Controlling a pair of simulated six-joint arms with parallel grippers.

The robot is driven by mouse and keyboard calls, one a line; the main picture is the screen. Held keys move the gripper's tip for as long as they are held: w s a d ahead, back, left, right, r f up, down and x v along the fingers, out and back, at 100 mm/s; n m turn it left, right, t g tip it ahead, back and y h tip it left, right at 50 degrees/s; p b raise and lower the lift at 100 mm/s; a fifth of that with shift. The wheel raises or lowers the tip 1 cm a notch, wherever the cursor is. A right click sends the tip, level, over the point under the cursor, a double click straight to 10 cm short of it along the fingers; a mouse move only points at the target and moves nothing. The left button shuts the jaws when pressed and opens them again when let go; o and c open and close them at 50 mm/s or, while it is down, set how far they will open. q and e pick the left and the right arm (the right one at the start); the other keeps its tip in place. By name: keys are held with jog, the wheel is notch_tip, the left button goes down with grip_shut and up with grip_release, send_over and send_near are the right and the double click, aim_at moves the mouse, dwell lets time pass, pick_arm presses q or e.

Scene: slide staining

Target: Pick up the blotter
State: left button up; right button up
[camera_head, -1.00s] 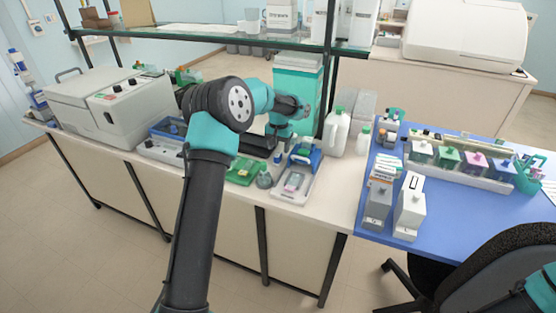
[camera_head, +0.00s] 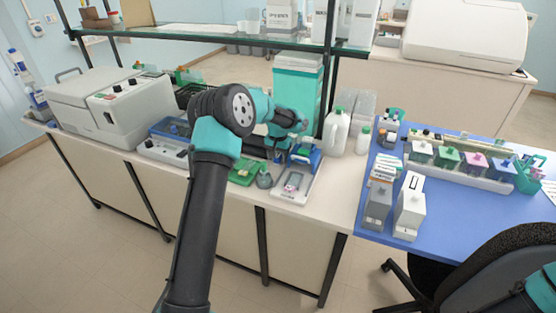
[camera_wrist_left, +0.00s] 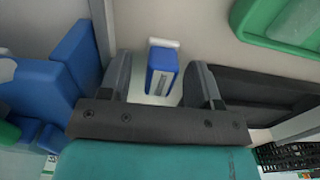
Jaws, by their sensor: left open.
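A small blue block with a white edge and a grey label, seemingly the blotter (camera_wrist_left: 163,72), shows in the left wrist view. It sits between the two spread fingers of my left gripper (camera_wrist_left: 165,88), with clear gaps on both sides. In the head view my left gripper (camera_head: 280,157) is low over the bench, just left of a blue device, and mostly hides the block. My right gripper is out of view.
A blue device (camera_head: 306,154) with a white tray (camera_head: 293,186) stands close on the right. A green tray (camera_head: 243,172) and a small grey bottle (camera_head: 264,180) are in front. A white jug (camera_head: 338,132) stands behind to the right. A glass shelf (camera_head: 220,40) spans above.

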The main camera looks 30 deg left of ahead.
aim_at(278, 155)
pick_arm(q)
jog(key=shift+c, duration=0.2)
jog(key=c, duration=0.9)
jog(key=shift+o, duration=0.2)
jog(key=shift+r, duration=0.15)
notch_tip(278, 155, up, 10)
jog(key=shift+f, duration=0.1)
jog(key=shift+d, duration=0.1)
